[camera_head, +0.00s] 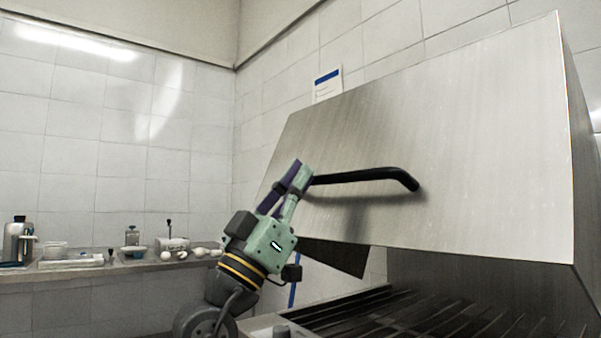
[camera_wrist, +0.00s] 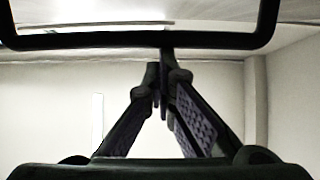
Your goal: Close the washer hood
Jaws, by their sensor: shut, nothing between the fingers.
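The washer hood (camera_head: 450,130) is a large brushed-metal cover, raised and tilted above the washer's slatted rack (camera_head: 430,318). A black bar handle (camera_head: 365,175) runs across its front face. My gripper (camera_head: 301,172) is at the handle's left end in the head view, its fingers pointing up. In the wrist view the handle (camera_wrist: 140,40) crosses the top of the picture, and my gripper's fingertips (camera_wrist: 163,75) meet just below it. The fingers are shut with nothing between them. I cannot tell whether they touch the handle.
A counter (camera_head: 90,272) at the left holds bottles, bowls and other small items. A tiled wall (camera_head: 110,150) stands behind, with a paper notice (camera_head: 328,84) beside the hood. The opening under the hood shows only the rack.

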